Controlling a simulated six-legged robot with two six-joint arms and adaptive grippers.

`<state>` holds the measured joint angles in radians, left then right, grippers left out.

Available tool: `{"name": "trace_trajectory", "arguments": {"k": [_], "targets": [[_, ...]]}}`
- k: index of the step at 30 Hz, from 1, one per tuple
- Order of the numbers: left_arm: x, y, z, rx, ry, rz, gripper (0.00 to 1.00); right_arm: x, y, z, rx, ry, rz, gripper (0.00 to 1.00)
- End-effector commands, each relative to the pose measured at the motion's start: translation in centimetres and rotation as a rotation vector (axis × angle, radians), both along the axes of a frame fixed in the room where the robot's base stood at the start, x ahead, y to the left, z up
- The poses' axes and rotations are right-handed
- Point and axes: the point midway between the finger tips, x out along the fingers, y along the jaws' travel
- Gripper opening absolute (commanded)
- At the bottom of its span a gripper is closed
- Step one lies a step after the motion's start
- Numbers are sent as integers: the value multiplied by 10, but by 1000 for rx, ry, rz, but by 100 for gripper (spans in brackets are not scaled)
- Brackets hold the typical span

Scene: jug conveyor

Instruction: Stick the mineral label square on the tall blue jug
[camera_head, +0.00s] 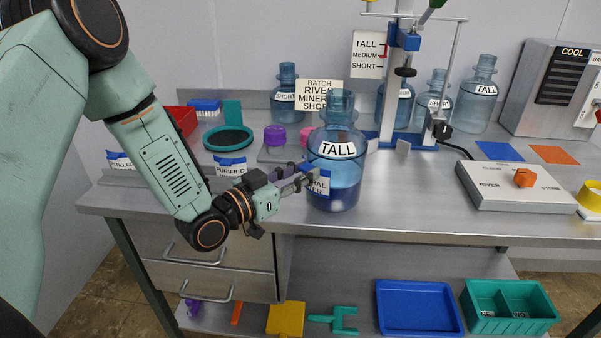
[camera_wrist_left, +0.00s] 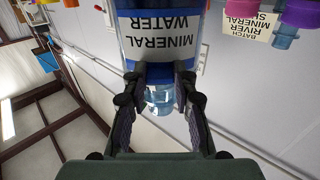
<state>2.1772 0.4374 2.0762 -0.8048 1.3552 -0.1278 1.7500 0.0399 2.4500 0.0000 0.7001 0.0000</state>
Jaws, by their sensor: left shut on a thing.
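The tall blue jug (camera_head: 335,200) stands near the front edge of the bench, upright, with a white TALL tag (camera_head: 338,150) on its upper front. The mineral label (camera_head: 319,184), white with a blue band, is at the jug's lower left front; its left part is hidden by my gripper. In the left wrist view the label (camera_wrist_left: 165,38) reads MINERAL WATER upside down. My left gripper (camera_head: 308,176) is shut on the label, its fingers (camera_wrist_left: 160,78) at the label's edge. I cannot tell whether the label touches the jug. My right gripper is not in view.
Several other jugs, one a SHORT jug (camera_head: 287,95), stand behind by a blue-based stand (camera_head: 400,143). A control box (camera_head: 500,188) sits right, with clear bench between.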

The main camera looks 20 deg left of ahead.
Motion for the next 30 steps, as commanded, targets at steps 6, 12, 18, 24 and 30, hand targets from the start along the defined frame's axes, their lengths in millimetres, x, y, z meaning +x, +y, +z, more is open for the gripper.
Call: {"name": "trace_trajectory", "arguments": {"k": [6, 12, 18, 24, 30], "targets": [[3, -2, -1, 1, 0, -1, 0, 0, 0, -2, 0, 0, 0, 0], [6, -3, -1, 1, 0, -1, 0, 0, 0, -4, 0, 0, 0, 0], [7, -3, 0, 1, 0, 0, 0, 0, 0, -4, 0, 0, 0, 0], [8, -3, 0, 1, 0, -1, 0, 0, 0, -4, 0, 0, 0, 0], [8, -3, 0, 1, 0, -1, 0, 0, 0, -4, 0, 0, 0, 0]]}}
